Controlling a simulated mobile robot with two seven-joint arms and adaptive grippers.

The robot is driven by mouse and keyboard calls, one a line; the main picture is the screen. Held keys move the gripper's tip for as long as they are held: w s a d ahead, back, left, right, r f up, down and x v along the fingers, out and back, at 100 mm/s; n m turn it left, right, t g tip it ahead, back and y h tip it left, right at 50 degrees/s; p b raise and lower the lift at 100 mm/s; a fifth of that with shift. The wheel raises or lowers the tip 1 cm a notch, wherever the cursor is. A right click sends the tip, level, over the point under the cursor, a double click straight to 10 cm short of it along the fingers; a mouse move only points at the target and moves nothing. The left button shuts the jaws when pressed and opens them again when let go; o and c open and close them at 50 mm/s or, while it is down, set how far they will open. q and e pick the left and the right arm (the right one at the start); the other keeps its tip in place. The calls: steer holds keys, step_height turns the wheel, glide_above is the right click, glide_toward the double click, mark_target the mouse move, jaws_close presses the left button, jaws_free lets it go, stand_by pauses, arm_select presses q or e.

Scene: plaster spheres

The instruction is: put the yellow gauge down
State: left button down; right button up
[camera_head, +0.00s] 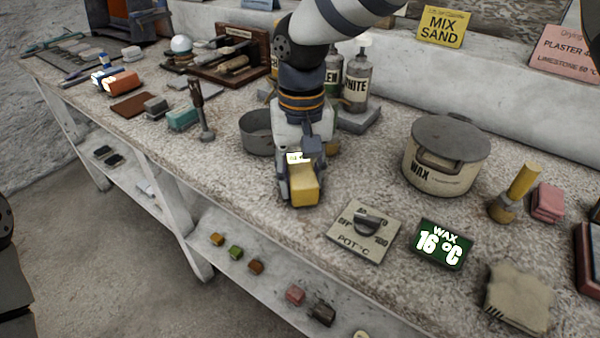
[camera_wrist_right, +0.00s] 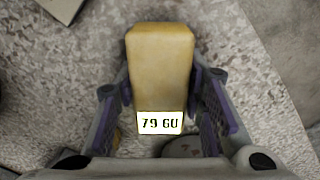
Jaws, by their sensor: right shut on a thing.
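The yellow gauge (camera_head: 305,188) is a block with a small lit display at its back end. It is between the fingers of my right gripper (camera_head: 299,180), over the front part of the bench. The gauge also shows in the right wrist view (camera_wrist_right: 161,75), where its display reads "79 GU". There the right gripper (camera_wrist_right: 165,100) has a finger on each side of it. The bench top (camera_wrist_right: 225,60) shows beyond the gauge; I cannot tell if the gauge touches it. My left gripper is not in view.
A grey round bowl (camera_head: 256,135) is behind left of the gripper. The bench front edge (camera_head: 200,195) is close on the left.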

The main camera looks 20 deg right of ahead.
mark_target(301, 169)
steer(key=shift+r, duration=0.15)
steer(key=o, duration=1)
steer(key=shift+f, duration=0.2)
step_height(301, 169, up, 12)
steer(key=shift+r, duration=0.2)
